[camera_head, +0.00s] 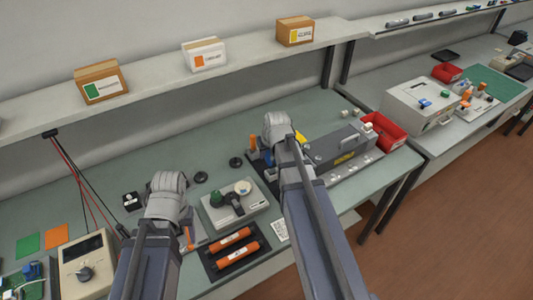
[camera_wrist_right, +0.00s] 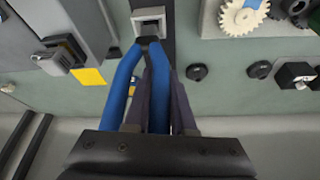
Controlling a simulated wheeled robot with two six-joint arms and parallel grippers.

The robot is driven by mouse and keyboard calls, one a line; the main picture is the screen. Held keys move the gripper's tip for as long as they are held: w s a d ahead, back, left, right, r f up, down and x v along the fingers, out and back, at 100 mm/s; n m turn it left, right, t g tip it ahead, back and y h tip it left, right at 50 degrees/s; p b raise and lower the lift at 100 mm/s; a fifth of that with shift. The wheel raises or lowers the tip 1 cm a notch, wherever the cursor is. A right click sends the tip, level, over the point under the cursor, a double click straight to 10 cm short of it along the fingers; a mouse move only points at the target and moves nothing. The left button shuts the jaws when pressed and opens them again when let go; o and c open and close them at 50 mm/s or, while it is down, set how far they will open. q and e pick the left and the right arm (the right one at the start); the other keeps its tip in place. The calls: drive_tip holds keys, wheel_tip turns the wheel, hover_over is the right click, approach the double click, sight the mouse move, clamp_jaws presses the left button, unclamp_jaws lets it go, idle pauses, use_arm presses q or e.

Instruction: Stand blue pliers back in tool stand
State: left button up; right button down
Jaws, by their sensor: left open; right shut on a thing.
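The blue pliers show in the right wrist view, with two blue handles (camera_wrist_right: 124,82) spread toward the camera and a dark head pointing at a small grey square socket (camera_wrist_right: 148,14). My right gripper (camera_wrist_right: 158,85) is shut on the pliers. I cannot tell whether the pliers' tip is inside the socket or just short of it. In the head view my right arm hides most of the pliers and the tool stand; an orange handle (camera_head: 253,142) stands beside the wrist there. My left gripper (camera_head: 188,236) is open, low over the bench left of the orange cartridges.
Two orange toner cartridges (camera_head: 234,237) lie on a dark tray. A grey fixture (camera_head: 230,206) stands behind them. A long grey machine (camera_head: 340,148) and a red bin (camera_head: 384,132) are to the right. A meter (camera_head: 88,262) is at the left.

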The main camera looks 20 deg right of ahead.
use_arm(q)
drive_tip(key=shift+f+b, duration=0.45)
drive_tip(key=shift+f, duration=0.1)
use_arm(e)
drive_tip(key=shift+f, duration=0.55)
use_arm(q)
drive_tip(key=shift+f+b, duration=0.75)
use_arm(e)
drive_tip(key=shift+f, duration=0.75)
drive_tip(key=c, duration=0.7)
unclamp_jaws()
